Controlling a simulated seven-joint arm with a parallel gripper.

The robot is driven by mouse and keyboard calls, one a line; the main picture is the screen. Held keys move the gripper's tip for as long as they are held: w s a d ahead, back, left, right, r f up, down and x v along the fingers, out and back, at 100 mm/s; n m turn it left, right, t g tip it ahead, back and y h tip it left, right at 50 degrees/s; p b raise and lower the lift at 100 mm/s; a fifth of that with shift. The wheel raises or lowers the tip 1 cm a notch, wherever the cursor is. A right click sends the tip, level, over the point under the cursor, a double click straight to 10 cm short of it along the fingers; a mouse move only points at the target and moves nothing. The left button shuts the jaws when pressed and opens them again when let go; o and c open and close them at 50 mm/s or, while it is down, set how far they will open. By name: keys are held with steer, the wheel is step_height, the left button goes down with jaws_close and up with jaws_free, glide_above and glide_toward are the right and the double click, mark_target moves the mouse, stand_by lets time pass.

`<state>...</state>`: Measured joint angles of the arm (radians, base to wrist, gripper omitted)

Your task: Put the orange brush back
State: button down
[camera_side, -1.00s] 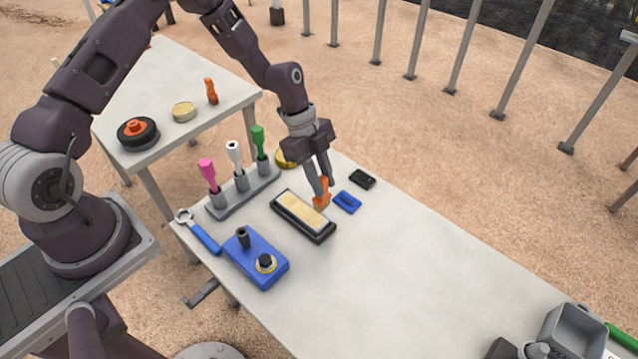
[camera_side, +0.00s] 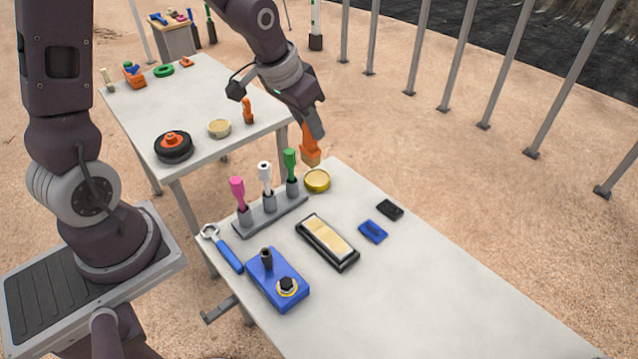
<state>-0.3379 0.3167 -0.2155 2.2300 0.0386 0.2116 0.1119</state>
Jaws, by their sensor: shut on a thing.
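The orange brush (camera_side: 310,155) is in my gripper (camera_side: 312,134), near the far corner of the front table. It hangs with its lower end just behind and above a round yellow tin (camera_side: 317,180); I cannot tell whether they touch. My gripper is shut on the brush's upper part, and the fingers hide part of it. A rack (camera_side: 270,214) to the left of the tin holds a pink, a white and a green-handled tool upright.
A black tray with a tan block (camera_side: 328,241), a blue piece (camera_side: 373,231), a black piece (camera_side: 390,209), a blue block (camera_side: 277,281) and a blue-handled wrench (camera_side: 222,248) lie on the front table (camera_side: 420,300). Its right side is clear. The back table (camera_side: 190,100) holds an orange item (camera_side: 248,111).

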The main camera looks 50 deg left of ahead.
steer(key=shift+w, duration=0.1)
stand_by(0.3)
steer(key=w+a+f+m+h, duration=0.1)
steer(key=w+a+f+m, duration=0.1)
steer(key=w+f, duration=0.6)
steer(key=w+a+f+m, duration=0.2)
steer(key=w+f, duration=0.5)
steer(key=f, duration=0.7)
steer(key=shift+w+a+h, duration=0.3)
steer(key=shift+w+h, duration=0.1)
steer(key=shift+f, duration=0.15)
step_height(320, 180, down, 8)
steer(key=shift+f, duration=0.15)
steer(key=shift+f, duration=0.3)
steer(key=c, duration=1.6)
jaws_free()
